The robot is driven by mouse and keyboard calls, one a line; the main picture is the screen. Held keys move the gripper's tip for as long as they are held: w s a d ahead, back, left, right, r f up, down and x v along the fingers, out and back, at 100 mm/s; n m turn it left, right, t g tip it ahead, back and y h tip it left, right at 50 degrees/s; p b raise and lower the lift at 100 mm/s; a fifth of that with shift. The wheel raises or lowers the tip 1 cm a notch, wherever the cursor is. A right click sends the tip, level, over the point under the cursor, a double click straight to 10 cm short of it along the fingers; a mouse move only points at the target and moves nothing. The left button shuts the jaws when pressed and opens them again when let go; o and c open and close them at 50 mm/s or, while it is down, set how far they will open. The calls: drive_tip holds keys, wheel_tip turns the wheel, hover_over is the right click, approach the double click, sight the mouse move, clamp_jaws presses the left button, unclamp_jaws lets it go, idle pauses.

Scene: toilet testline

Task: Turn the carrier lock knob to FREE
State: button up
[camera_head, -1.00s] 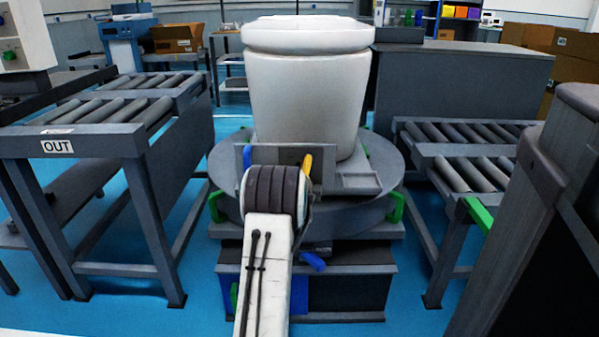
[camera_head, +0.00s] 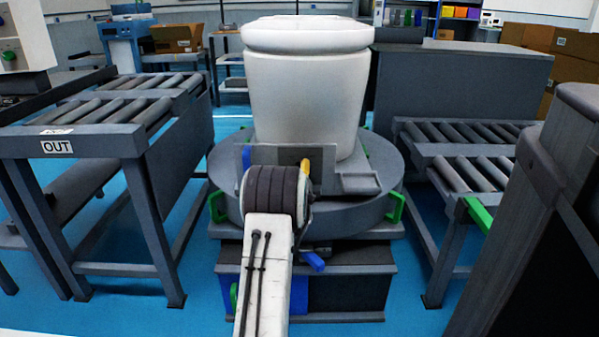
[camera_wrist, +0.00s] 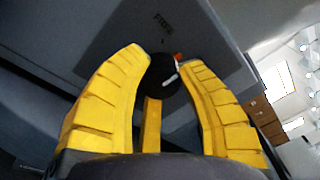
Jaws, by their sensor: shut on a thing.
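The carrier lock knob (camera_wrist: 161,78) is a round black knob with a white pointer mark, on a grey panel (camera_wrist: 100,30) in the wrist view. My gripper (camera_wrist: 163,75) has yellow ribbed fingers and is shut on the knob, one finger on each side. A printed label (camera_wrist: 163,20) is on the panel beyond the knob; it seems to read FREE, at a slant. A small orange-red mark shows at the knob's edge. In the head view the panel (camera_head: 290,153) stands in front of the white toilet (camera_head: 306,95). My arm hides the knob there.
The toilet rests on a round grey turntable (camera_head: 375,215) with green handles (camera_head: 396,208). A roller conveyor marked OUT (camera_head: 58,147) stands at left, another conveyor (camera_head: 470,150) at right.

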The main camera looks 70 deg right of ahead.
drive_tip(key=shift+w+r, duration=0.1)
drive_tip(key=shift+r, duration=0.05)
drive_tip(key=n, duration=0.4)
drive_tip(key=shift+w, duration=0.1)
drive_tip(key=shift+n+h, duration=0.3)
drive_tip(key=shift+n, duration=1.3)
drive_tip(key=shift+w, duration=0.1)
drive_tip(key=o, duration=1.2)
drive_tip(key=shift+f, duration=0.2)
drive_tip(key=shift+a, duration=0.1)
drive_tip(key=shift+v, duration=5.95)
